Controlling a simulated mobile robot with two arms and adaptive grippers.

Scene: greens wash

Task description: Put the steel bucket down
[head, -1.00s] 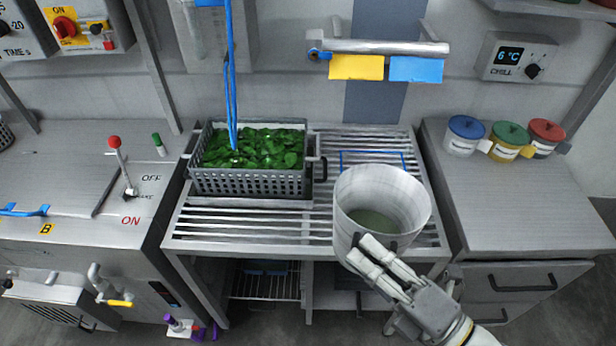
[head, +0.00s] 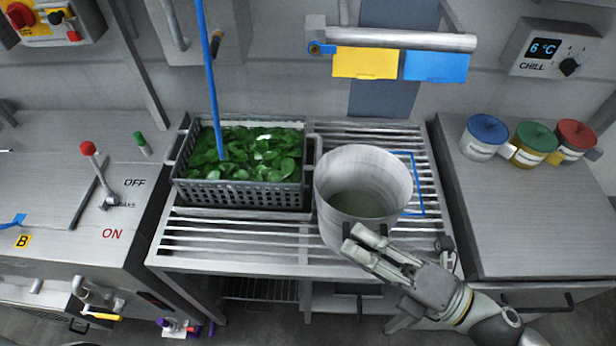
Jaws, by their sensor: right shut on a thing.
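The steel bucket (head: 340,198) is a pale grey, open-topped pail with some greenish liquid at the bottom. It is over the slatted steel rack, right of the crate of greens. I cannot tell whether its base touches the slats. My right gripper (head: 365,245) is shut on the bucket at its near lower side; the bucket hides part of the grip. A blue outline (head: 418,185) on the rack shows partly behind and right of the bucket. My left gripper is not in view.
A grey perforated crate (head: 240,197) of leaves stands on the rack's left half, close to the bucket. Lidded tubs (head: 483,138) stand on the right counter. Yellow and blue cloths (head: 365,63) hang above the rack.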

